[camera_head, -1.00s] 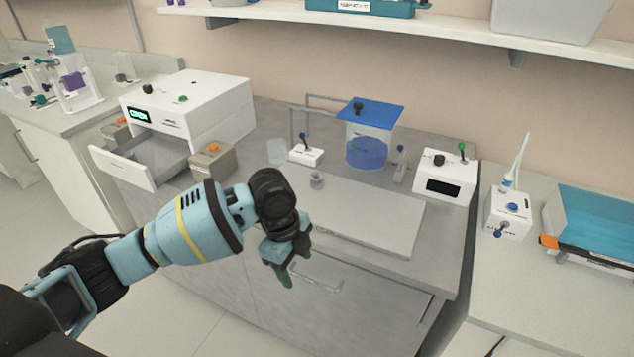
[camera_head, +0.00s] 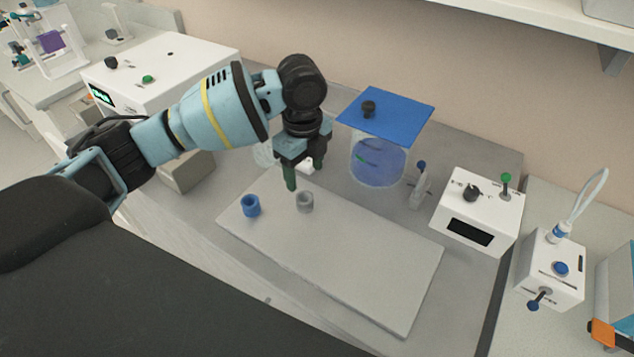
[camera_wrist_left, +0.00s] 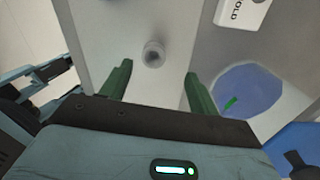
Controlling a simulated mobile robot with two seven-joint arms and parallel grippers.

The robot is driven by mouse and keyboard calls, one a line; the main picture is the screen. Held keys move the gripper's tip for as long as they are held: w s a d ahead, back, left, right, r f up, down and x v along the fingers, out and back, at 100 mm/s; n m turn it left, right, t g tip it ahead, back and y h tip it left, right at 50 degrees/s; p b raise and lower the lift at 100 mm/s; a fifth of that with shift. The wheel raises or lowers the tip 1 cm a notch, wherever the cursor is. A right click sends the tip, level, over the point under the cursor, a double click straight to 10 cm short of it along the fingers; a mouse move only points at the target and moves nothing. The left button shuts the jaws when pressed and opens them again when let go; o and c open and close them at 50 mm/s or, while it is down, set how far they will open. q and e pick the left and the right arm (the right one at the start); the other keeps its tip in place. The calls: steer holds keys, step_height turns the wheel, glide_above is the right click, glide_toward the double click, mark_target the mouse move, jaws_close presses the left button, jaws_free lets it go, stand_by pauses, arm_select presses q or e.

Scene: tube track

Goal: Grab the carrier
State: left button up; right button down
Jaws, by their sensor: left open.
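Nothing is labelled as the carrier, and I cannot tell which object it is. A small grey open-topped cup (camera_head: 305,202) and a small blue cup (camera_head: 251,205) stand on the pale board (camera_head: 345,262). My left gripper (camera_head: 305,172) is open and empty above the board's back edge, close to the grey cup. In the left wrist view the grey cup (camera_wrist_left: 153,54) lies ahead, lined up between the spread green fingers (camera_wrist_left: 157,74). A clear container (camera_head: 378,162) with blue contents and a small green piece stands right of the gripper. My right gripper is not in view.
A blue lid (camera_head: 388,112) tops the container. A white box with knobs (camera_head: 478,212) stands right of it, and a smaller white device (camera_head: 550,270) is further right. A white machine (camera_head: 160,70) stands left. The board's middle and right are clear.

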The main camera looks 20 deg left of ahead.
mark_target(305, 197)
arm_select(q)
steer(key=shift+s+f, duration=0.3)
steer(key=shift+f, duration=0.6)
steer(key=shift+w+f, duration=0.1)
steer(key=shift+f, duration=0.25)
steer(key=f, duration=0.4)
steer(key=shift+s+d+f, duration=0.15)
steer(key=shift+s+f, duration=0.05)
steer(key=shift+s, duration=0.15)
steer(key=shift+f, duration=0.4)
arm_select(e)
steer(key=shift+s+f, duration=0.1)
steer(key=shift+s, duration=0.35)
